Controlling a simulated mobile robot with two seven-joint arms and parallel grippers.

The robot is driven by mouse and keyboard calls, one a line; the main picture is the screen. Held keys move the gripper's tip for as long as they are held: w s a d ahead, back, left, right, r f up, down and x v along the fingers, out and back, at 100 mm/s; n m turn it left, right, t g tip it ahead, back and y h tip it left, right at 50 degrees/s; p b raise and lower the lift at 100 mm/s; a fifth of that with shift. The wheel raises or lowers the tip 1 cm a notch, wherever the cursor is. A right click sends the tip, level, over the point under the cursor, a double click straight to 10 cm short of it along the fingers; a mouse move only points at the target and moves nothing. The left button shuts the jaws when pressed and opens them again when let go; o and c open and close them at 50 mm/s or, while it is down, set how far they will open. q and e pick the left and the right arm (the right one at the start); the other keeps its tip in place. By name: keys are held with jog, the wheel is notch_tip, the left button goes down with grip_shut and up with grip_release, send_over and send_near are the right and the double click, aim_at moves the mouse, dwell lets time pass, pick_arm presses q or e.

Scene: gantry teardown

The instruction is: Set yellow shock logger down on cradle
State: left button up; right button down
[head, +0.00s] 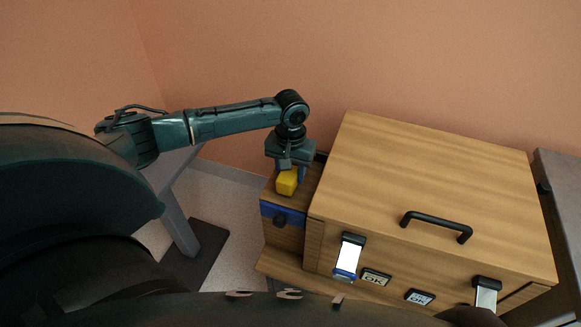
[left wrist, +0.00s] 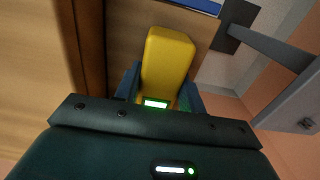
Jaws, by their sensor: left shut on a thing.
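The yellow shock logger (head: 287,181) is a small yellow block held in my left gripper (head: 290,172), whose jaws are shut on it. In the left wrist view the logger (left wrist: 168,62) sits between the two blue fingers (left wrist: 160,90), with a green-lit label near its lower end. In the head view it is over a low wooden ledge with a blue strip (head: 280,214), to the left of the large wooden case. I cannot tell whether the logger touches the ledge. No part is clearly recognisable as the cradle. My right gripper does not show.
A grey stand (head: 181,215) is on the floor at left. A grey surface (head: 563,190) stands at far right.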

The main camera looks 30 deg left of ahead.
pick_arm(q)
jog(key=shift+f, duration=0.15)
dwell(0.4)
jog(key=shift+f, duration=0.25)
jog(key=o, duration=1.2)
notch_tip(320, 180, up, 12)
jog(key=shift+f+p, duration=0.2)
jog(key=shift+p, duration=0.4)
jog(key=shift+r, duration=0.75)
